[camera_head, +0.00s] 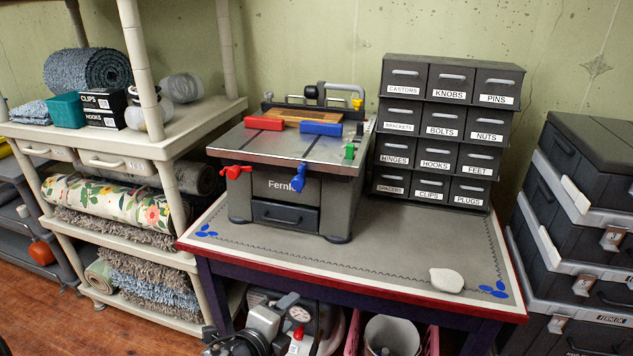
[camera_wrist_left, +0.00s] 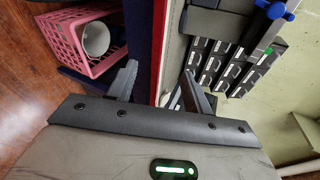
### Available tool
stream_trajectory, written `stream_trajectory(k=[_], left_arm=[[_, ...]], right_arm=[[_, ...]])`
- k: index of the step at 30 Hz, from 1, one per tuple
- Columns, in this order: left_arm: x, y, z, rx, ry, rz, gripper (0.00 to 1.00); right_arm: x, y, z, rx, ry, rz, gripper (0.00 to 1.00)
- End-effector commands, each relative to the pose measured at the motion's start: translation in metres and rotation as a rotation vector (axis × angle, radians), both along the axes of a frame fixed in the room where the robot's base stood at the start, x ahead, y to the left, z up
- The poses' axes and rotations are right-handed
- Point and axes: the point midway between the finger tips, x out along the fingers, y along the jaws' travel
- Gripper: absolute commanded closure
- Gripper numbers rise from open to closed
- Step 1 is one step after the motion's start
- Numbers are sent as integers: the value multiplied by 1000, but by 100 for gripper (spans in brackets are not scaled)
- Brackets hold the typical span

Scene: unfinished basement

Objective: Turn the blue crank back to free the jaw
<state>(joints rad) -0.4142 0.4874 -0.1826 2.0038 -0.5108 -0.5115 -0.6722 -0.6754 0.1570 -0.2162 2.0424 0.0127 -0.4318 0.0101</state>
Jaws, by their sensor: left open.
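The blue crank (camera_head: 299,178) is on the front of the grey bench machine (camera_head: 273,188), below its metal top, at the right. A blue block (camera_head: 321,129) and a red block (camera_head: 264,123) sit on that top beside a wooden piece (camera_head: 290,114). My left gripper (camera_head: 272,322) is low in front of the table, below and apart from the crank. In the left wrist view its fingers (camera_wrist_left: 160,72) are spread with nothing between them. A blue part (camera_wrist_left: 275,10) shows there at the top right, probably the crank. My right gripper is not in view.
A red crank (camera_head: 236,172) and green knob (camera_head: 349,152) are near the blue crank. The drawer cabinet (camera_head: 442,130) stands right of the machine. A pale stone-like lump (camera_head: 447,280) lies on the otherwise clear table front. A pink crate (camera_wrist_left: 80,42) is below.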

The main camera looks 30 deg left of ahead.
Motion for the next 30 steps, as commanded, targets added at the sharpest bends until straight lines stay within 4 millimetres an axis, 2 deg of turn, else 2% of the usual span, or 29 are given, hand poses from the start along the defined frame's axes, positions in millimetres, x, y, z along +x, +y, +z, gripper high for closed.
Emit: stream_trajectory(k=[1,3,6,9,16,30], left_arm=[[24,25,32,280,-65,-61,50],[46,50,68,625,-127,-111,50],[67,73,110,983,-181,-136,50],[78,83,133,1171,-201,-137,50],[106,91,140,1217,-205,-134,50],[204,109,137,1210,-203,-134,50]], right_arm=[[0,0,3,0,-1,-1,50],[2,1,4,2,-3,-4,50],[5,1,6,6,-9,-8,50],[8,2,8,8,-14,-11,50],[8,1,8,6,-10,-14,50],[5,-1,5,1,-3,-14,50]])
